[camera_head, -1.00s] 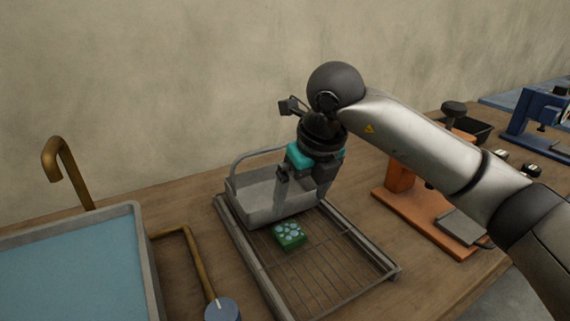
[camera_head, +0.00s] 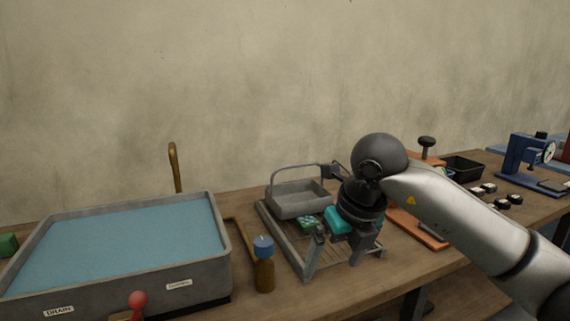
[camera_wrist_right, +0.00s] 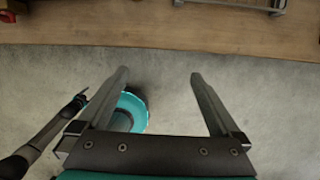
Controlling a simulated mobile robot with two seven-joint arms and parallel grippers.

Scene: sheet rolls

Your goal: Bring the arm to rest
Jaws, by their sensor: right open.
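My right arm comes in from the right in the head view. Its gripper (camera_head: 337,262) is open and empty, pointing down in front of the wire rack (camera_head: 291,249) and hiding part of it. In the right wrist view the two fingers (camera_wrist_right: 158,80) stand wide apart with only grey floor between them, and the table edge lies beyond the tips. A green block (camera_head: 309,223) with a pale pattern lies on the rack, beside the grey basket (camera_head: 298,203). My left gripper is not in view.
A basin of blue liquid (camera_head: 125,240) fills the left of the table (camera_head: 232,300). A blue-capped bottle (camera_head: 264,270) stands between basin and rack. Right of the rack are an orange press (camera_head: 425,238), a black tray (camera_head: 462,168) and a blue device (camera_head: 530,160).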

